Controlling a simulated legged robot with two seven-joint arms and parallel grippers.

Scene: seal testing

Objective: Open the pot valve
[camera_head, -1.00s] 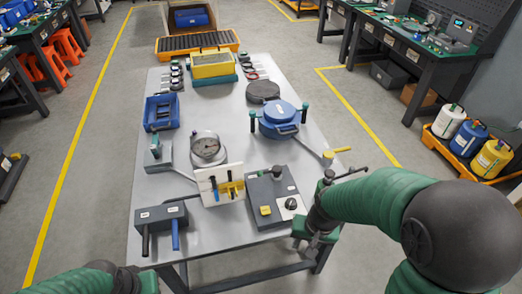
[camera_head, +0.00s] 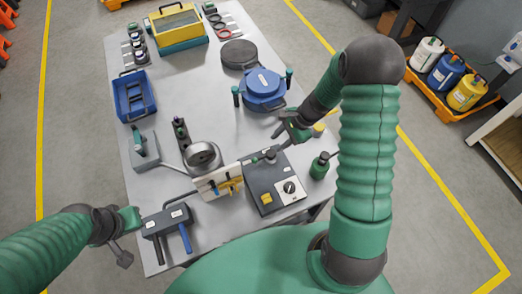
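The blue lidded pot (camera_head: 264,82) stands at the right side of the grey table, with dark green upright knobs at its sides. A small yellow part (camera_head: 319,127), seemingly the valve handle, shows just beside my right gripper and is mostly hidden by it. My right gripper (camera_head: 287,124) is over the table in front of the pot, close to the valve; whether it touches it is unclear. Its fingers are small and dark, and their opening cannot be made out. My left gripper (camera_head: 132,218) is at the table's front left edge, beside a dark block with handles (camera_head: 166,219).
A dark box with a dial (camera_head: 276,183), a white panel (camera_head: 217,182) and a round gauge (camera_head: 202,156) stand near the front. A green bottle-like item (camera_head: 320,166) is right of the box. A blue bin (camera_head: 134,97) is at left. The table's middle (camera_head: 195,95) is clear.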

